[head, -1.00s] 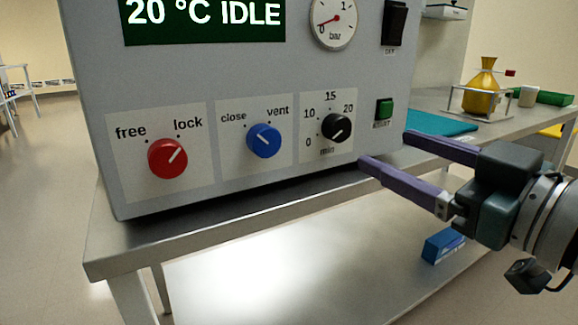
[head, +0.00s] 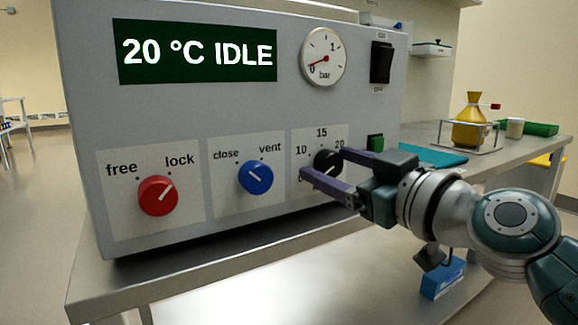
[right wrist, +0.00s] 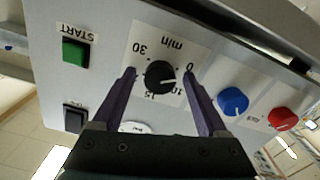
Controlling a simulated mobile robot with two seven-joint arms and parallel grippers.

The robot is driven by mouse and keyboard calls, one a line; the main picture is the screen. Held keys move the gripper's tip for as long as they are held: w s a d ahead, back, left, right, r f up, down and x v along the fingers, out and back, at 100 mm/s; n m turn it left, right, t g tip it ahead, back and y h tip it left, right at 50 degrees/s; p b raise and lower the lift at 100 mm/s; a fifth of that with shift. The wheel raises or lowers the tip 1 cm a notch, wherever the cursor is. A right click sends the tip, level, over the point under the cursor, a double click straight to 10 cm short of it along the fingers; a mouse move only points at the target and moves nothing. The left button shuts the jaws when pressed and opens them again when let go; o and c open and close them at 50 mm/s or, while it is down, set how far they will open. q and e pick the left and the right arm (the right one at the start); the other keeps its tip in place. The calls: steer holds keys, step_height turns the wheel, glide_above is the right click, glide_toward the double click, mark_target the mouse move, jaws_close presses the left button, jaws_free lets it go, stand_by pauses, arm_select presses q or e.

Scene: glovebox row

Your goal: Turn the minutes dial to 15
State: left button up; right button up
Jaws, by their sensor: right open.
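The minutes dial is a black knob (head: 327,160) on a white label marked in minutes, at the lower right of the grey panel. In the right wrist view the knob (right wrist: 159,77) appears upside down, and its pale pointer line lies toward the 0–10 side of the scale. My right gripper (head: 323,163) is open at the knob, its purple fingers partly hiding the knob and scale. In the right wrist view the fingertips (right wrist: 159,72) lie on either side of the knob, with a visible gap on each side. My left gripper is not in view.
A blue close/vent knob (head: 256,177) and a red free/lock knob (head: 158,196) sit left of the dial. A green button (head: 376,142) and a black switch (head: 381,62) are to its right. The display (head: 196,52) reads 20 °C IDLE. A blue box (head: 443,277) lies below.

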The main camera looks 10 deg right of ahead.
jaws_close()
stand_by(0.4)
steer(key=shift+m, duration=0.4)
steer(key=m, duration=0.4)
steer(key=shift+m, duration=0.4)
steer(key=m+p, duration=0.1)
steer(key=m, duration=1)
steer(key=shift+m+p, duration=0.3)
steer(key=shift+m, duration=0.1)
steer(key=m+p, duration=0.1)
steer(key=m, duration=0.5)
steer(key=shift+m, duration=0.3)
